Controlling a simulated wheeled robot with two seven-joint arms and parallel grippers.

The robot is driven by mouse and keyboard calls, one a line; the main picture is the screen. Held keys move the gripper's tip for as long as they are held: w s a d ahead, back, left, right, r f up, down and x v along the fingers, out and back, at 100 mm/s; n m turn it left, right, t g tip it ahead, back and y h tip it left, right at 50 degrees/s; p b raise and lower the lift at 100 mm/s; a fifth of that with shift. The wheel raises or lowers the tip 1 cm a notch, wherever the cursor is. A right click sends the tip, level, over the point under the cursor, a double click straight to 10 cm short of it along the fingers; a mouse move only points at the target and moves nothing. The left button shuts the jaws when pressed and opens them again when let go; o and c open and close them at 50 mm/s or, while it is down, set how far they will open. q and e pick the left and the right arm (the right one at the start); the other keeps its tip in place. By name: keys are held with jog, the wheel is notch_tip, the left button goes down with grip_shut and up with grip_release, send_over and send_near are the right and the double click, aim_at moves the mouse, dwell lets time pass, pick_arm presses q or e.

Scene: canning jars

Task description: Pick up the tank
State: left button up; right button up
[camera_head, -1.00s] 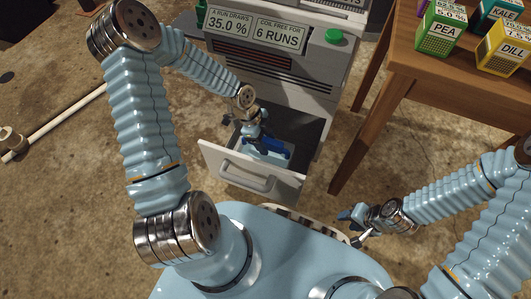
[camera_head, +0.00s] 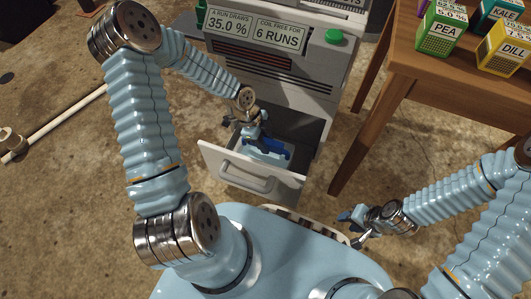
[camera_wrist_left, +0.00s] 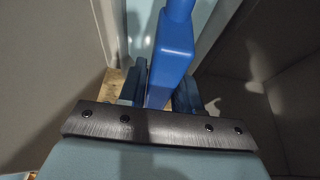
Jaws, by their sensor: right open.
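The tank (camera_head: 264,156) is a pale blue body with a bright blue handle, sitting inside the open drawer of the grey machine. Its handle (camera_wrist_left: 176,48) also shows large in the left wrist view. My left gripper (camera_head: 262,140) reaches down into the drawer at the tank's handle. In the left wrist view its two dark blue fingers (camera_wrist_left: 160,92) lie close against both sides of the handle and look shut on it. The fingertips are partly hidden. My right gripper (camera_head: 350,228) is open and empty, to the right of the drawer and low in front of my body.
The drawer (camera_head: 225,170) has a pale front with a bar handle, and its walls stand close around the tank. The grey machine (camera_head: 300,95) with a green button rises behind. A wooden table (camera_head: 420,75) with several labelled boxes stands at the right. A white pipe (camera_head: 60,120) lies at the left.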

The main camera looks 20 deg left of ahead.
pick_arm(q)
grip_shut()
dwell(1.1)
